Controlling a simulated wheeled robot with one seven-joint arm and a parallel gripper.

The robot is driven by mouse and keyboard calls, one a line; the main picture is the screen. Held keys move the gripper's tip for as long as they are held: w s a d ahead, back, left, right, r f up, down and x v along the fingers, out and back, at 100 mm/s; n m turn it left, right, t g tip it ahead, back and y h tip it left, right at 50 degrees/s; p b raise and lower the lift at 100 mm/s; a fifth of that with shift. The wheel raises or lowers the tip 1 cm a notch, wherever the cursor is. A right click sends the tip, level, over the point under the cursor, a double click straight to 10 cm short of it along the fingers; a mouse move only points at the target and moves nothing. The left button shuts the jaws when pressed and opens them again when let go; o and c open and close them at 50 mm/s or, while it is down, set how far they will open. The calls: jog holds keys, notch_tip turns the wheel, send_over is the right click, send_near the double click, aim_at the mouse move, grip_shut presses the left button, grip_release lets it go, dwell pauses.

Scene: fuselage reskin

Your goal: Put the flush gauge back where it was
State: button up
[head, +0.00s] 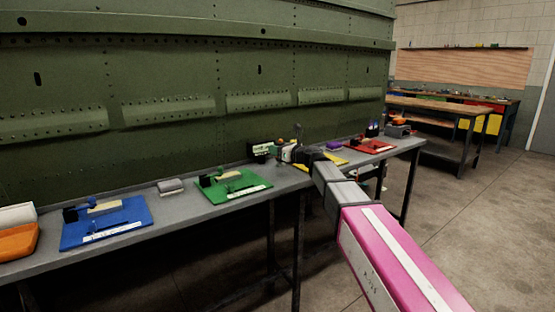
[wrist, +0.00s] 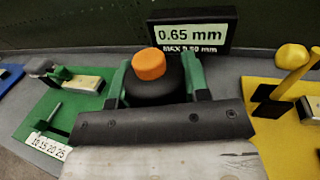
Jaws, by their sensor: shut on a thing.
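My gripper (wrist: 155,82) is shut on a dark rounded thing with an orange cap (wrist: 149,64), which looks like the flush gauge. The green-sided fingers stand on its left and right. Its underside is hidden behind the gripper's dark crossbar, so I cannot tell whether it touches the bench. In the head view my gripper (head: 297,153) is over the grey bench (head: 180,205), between the green mat (head: 215,196) and the yellow mat (head: 343,166). A small orange spot shows there beside the display.
A display (head: 261,149) reading 0.65 mm, max 0.50 mm stands just behind the gripper. The green riveted fuselage panel (head: 200,70) rises behind the bench. A blue mat (head: 105,222) lies to the left, a red mat (head: 370,146) to the right.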

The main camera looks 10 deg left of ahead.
jog(key=shift+f, duration=2)
jog(key=o, duration=0.9)
jog(key=shift+f, duration=0.1)
jog(key=shift+o, duration=0.2)
jog(key=v, duration=1.2)
